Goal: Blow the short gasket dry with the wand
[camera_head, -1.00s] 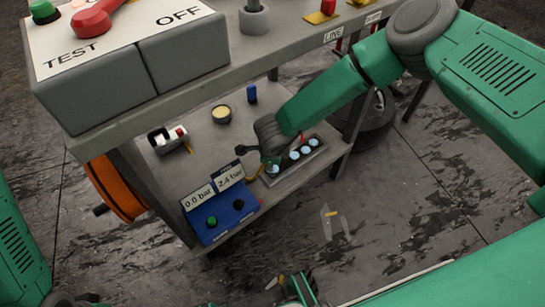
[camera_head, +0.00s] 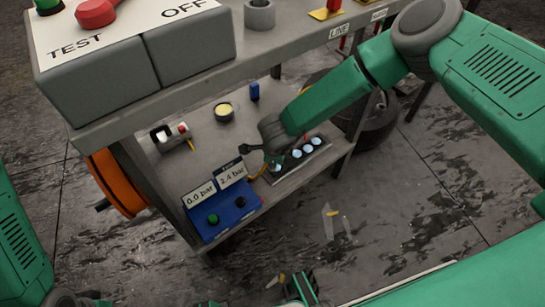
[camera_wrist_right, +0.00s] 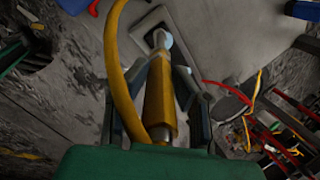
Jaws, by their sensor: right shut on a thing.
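My right gripper (camera_head: 270,155) is over the left end of a dark slotted tray (camera_head: 318,154) on the lower shelf. In the right wrist view its jaws (camera_wrist_right: 162,100) are shut on the wand (camera_wrist_right: 160,90), a yellow tube with a yellow hose. The wand's tip points at a pale blue round piece (camera_wrist_right: 163,40) at the dark tray; whether they touch is unclear. More pale blue round pieces (camera_head: 296,154) show in the tray. I cannot make out which thing is the short gasket. My left gripper (camera_head: 287,284) is low at the bottom edge, partly cut off; its jaw state is unclear.
A blue box with gauges (camera_head: 232,216) stands at the shelf's front. A round tin (camera_head: 224,112), a blue cylinder (camera_head: 254,91) and a clamp-like tool (camera_head: 171,138) stand behind. The upper bench with the TEST/OFF box (camera_head: 110,80) overhangs the shelf. An orange reel (camera_head: 113,183) is at left.

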